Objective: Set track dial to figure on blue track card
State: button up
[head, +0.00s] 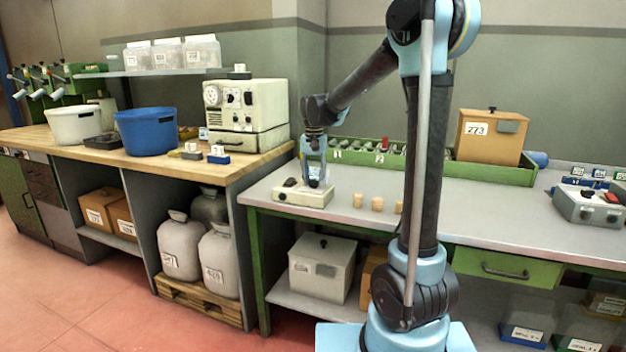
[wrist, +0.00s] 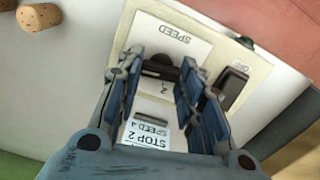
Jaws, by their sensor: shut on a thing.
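A cream control box (head: 288,197) sits at the left end of the grey bench. My gripper (head: 316,183) points down over its right part. In the wrist view the box (wrist: 232,52) carries a plate marked SPEED (wrist: 180,38) and a black dial (wrist: 160,70). My gripper (wrist: 160,88) is shut on this dial, with a finger on either side; its pointer setting is unclear. A white card reading "STOP 2" and "SPEED 4" (wrist: 150,130) shows between the fingers, partly hidden by them. I cannot make out a dial marked track or a blue track card.
A black switch (wrist: 232,85) is beside the dial. A green tray (head: 490,173) runs behind. Another grey control box (head: 585,205) stands far right.

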jog(key=shift+m, duration=1)
jog(key=o, duration=1.1)
jog(key=shift+c, duration=0.2)
notch_tip(320, 180, up, 12)
